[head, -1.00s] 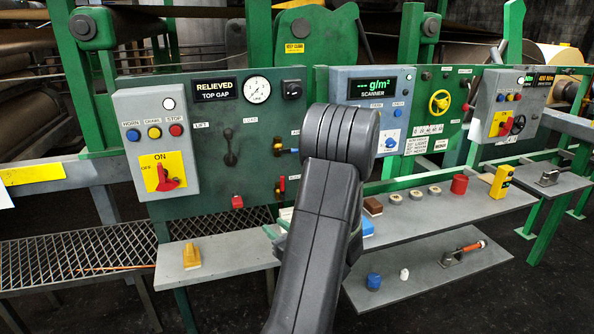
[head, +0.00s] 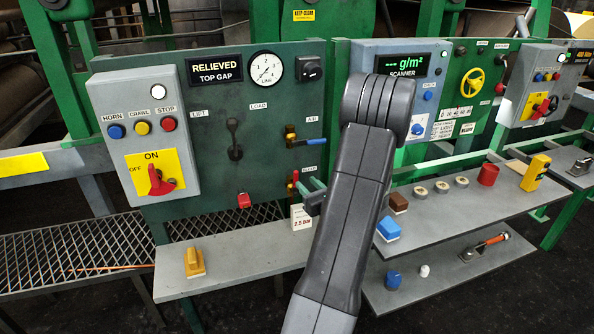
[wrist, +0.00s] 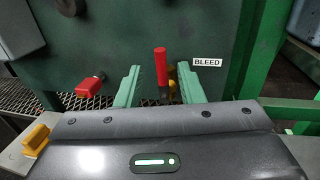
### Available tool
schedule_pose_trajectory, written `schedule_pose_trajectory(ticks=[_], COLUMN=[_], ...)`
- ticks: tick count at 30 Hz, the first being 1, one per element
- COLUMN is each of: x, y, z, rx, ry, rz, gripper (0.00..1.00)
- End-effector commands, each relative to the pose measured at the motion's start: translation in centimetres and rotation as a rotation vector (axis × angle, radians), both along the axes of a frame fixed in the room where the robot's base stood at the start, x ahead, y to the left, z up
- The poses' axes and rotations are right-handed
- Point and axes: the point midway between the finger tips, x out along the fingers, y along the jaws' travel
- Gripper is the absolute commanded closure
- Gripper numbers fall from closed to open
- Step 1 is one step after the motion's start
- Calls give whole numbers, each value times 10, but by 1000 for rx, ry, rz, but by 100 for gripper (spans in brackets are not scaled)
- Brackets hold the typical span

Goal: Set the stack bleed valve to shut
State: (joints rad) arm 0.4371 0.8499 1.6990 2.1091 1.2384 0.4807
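The stack bleed valve has a red lever (wrist: 161,66) that stands upright in the wrist view, with a brass body (wrist: 173,80) partly hidden behind it. The white BLEED label (wrist: 207,62) is just to its right. In the head view the red lever (head: 291,186) is small and lies low on the green panel. My gripper (wrist: 160,84) is open, with one green finger on each side of the lever and visible gaps. In the head view my gripper (head: 312,192) is at the valve, partly hidden by my arm.
The AIR valve with a blue lever (head: 306,142) is above the bleed valve. A red knob (wrist: 89,86) sticks out left of my fingers. A shelf (head: 235,264) with a yellow block (head: 194,263) lies below.

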Motion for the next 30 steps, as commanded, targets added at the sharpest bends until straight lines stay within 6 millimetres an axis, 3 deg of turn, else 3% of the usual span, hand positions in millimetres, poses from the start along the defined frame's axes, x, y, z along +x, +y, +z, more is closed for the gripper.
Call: schedule_pose_trajectory(ticks=[3,10,15,24,30], x=[23,56,67,69,69], y=[15,32,37,38,38], z=[2,2,1,0,0], rx=[0,-1,0,0,0], ry=[0,0,-1,0,0], rz=[4,1,0,-1,-1], gripper=[65,65,65,65,100])
